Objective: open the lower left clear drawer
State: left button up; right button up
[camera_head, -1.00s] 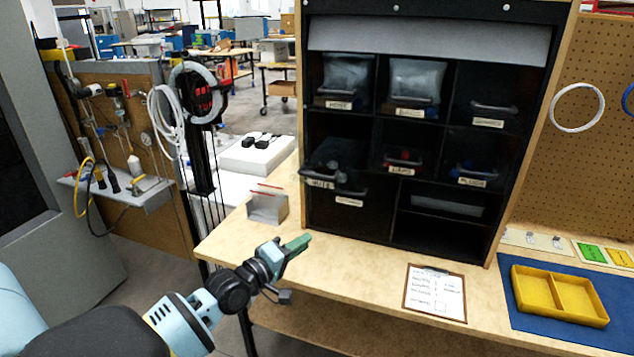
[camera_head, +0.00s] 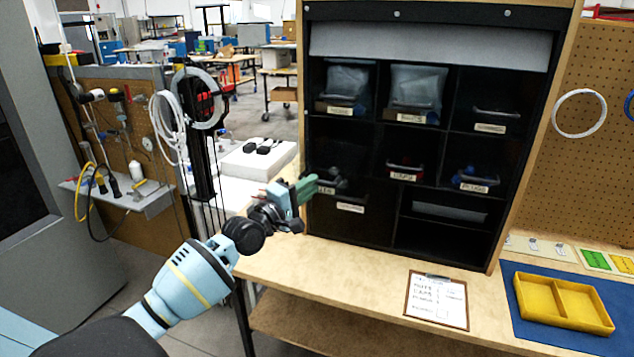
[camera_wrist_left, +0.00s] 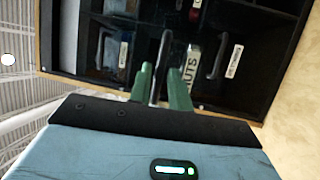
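The clear NUTS drawer (camera_head: 340,180) is at the left of the middle row of the dark cabinet. Its label sits lower and nearer than its neighbours' labels, so it appears partly pulled out. In the left wrist view its NUTS label (camera_wrist_left: 191,68) is close, beside its thin handle (camera_wrist_left: 165,45). My left gripper (camera_head: 312,187) is at the drawer's front. In the left wrist view its green fingers (camera_wrist_left: 162,80) are apart, with the handle between them; contact cannot be told. The fingers partly cover the label in the head view. My right gripper is out of view.
A larger labelled drawer (camera_head: 350,222) lies directly below. The CAPS drawer (camera_head: 403,170) and PLUGS drawer (camera_head: 473,180) are to the right. A clipboard (camera_head: 437,300) and a yellow tray (camera_head: 562,303) lie on the bench. The bench front left of the clipboard is clear.

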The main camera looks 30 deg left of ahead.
aim_at(333, 156)
pick_arm(q)
jog(key=shift+x, duration=1.5)
grip_shut()
